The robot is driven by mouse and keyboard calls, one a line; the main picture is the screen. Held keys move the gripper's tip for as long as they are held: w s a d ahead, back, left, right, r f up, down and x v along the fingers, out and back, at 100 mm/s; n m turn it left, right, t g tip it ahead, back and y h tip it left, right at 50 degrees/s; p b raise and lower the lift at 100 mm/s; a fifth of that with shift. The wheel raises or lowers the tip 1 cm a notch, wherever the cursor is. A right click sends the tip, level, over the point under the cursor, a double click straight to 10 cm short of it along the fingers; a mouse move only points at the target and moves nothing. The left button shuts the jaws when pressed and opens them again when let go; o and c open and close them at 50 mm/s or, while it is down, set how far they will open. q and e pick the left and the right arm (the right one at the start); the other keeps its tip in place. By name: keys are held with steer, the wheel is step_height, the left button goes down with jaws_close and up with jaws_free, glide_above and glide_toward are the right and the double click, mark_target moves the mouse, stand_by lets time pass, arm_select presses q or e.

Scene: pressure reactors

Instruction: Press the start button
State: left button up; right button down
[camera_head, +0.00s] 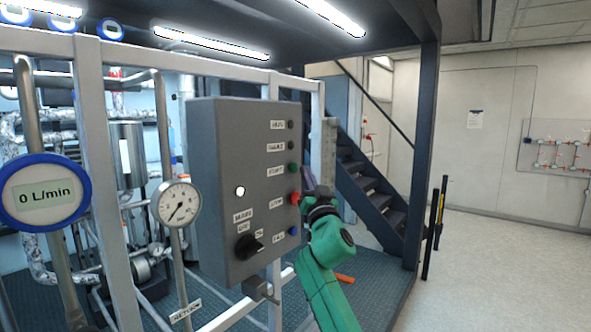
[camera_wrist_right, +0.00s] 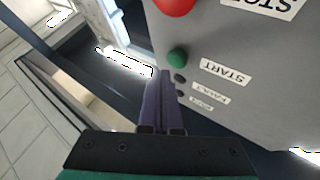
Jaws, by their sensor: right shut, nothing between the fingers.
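The grey control box (camera_head: 228,150) stands in the middle of the head view with a column of buttons on its right part. The green start button (camera_head: 293,169) sits above the red stop button (camera_head: 294,198). In the right wrist view the green button (camera_wrist_right: 176,57) is beside the START label (camera_wrist_right: 225,72). My right gripper (camera_head: 306,172) has purple fingers, shut and empty, close to the right of the green button. In the wrist view its fingertips (camera_wrist_right: 160,74) appear just beside and below the green button; I cannot tell whether they touch it. My left gripper is not in view.
A blue button (camera_head: 293,231) and a black rotary switch (camera_head: 248,246) are lower on the box. A white metal frame (camera_head: 118,190), pipes and a round gauge (camera_head: 178,203) stand left. Stairs (camera_head: 372,195) and a dark post (camera_head: 422,150) stand right, with open floor beyond.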

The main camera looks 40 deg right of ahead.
stand_by(0.7)
steer(key=shift+w+a, duration=0.15)
steer(key=shift+w, duration=0.3)
steer(key=shift+w+a+b, duration=0.1)
steer(key=shift+w+b, duration=0.3)
steer(key=shift+b, duration=0.15)
stand_by(0.3)
steer(key=shift+s, duration=0.1)
steer(key=shift+s+d+p, duration=0.3)
steer(key=shift+s+p, duration=0.1)
steer(key=shift+s, duration=0.35)
steer(key=s, duration=0.2)
steer(key=s+d+p, duration=0.1)
steer(key=s, duration=0.1)
steer(key=shift+s+d, duration=0.2)
steer(key=shift+s, duration=0.15)
